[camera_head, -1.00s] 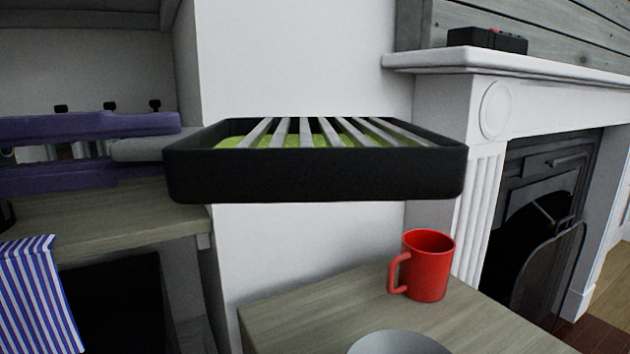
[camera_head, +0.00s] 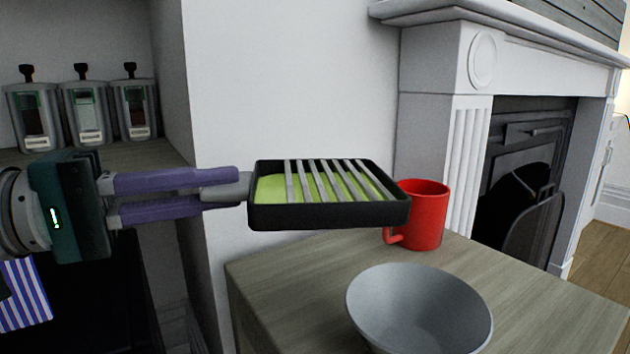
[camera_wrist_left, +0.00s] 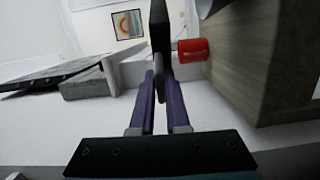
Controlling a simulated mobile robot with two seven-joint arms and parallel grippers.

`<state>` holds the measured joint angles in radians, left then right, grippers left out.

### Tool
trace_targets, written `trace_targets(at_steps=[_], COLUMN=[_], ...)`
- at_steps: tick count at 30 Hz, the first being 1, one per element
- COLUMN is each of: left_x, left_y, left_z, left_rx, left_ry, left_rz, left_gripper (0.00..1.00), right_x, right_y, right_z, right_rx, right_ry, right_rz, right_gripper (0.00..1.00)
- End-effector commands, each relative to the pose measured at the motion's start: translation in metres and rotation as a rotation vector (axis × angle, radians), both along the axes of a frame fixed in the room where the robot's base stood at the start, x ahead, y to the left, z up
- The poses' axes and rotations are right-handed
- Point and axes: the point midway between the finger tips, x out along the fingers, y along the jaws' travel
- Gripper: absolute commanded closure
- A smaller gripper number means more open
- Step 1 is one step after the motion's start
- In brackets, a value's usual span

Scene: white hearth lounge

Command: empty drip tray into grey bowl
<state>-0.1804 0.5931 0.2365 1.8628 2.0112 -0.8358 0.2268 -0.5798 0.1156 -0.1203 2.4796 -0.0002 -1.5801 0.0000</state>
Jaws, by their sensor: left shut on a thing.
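The drip tray (camera_head: 330,215) is a shallow black box with grey slats across its top and green liquid inside. It is held level in the air, left of and above the grey bowl. My left gripper (camera_head: 232,188) is shut on the tray's grey tab at its left end. In the left wrist view the tray (camera_wrist_left: 160,35) shows edge-on beyond the purple fingers (camera_wrist_left: 162,88). The grey bowl (camera_head: 420,305) stands upright on the wooden table, its visible inside bare. My right gripper is not in view.
A red mug (camera_head: 425,215) stands on the table (camera_head: 290,290) behind the bowl, partly hidden by the tray's right end. Several dispensers (camera_head: 85,110) stand on the shelf at left. A striped cloth (camera_head: 22,295) hangs at lower left. A white fireplace (camera_head: 450,80) is at right.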

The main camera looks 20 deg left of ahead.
Motion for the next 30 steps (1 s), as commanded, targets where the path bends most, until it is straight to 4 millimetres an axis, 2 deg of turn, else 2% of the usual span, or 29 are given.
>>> trace_targets(at_steps=[30], left_x=[0.000], left_y=[-0.001], left_z=[-0.037], left_rx=[0.104], left_ry=[-0.067], left_rz=[-0.001], left_gripper=[1.00], right_x=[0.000], right_y=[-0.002], right_z=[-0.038], right_rx=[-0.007], right_ry=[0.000], right_rz=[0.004], right_gripper=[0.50])
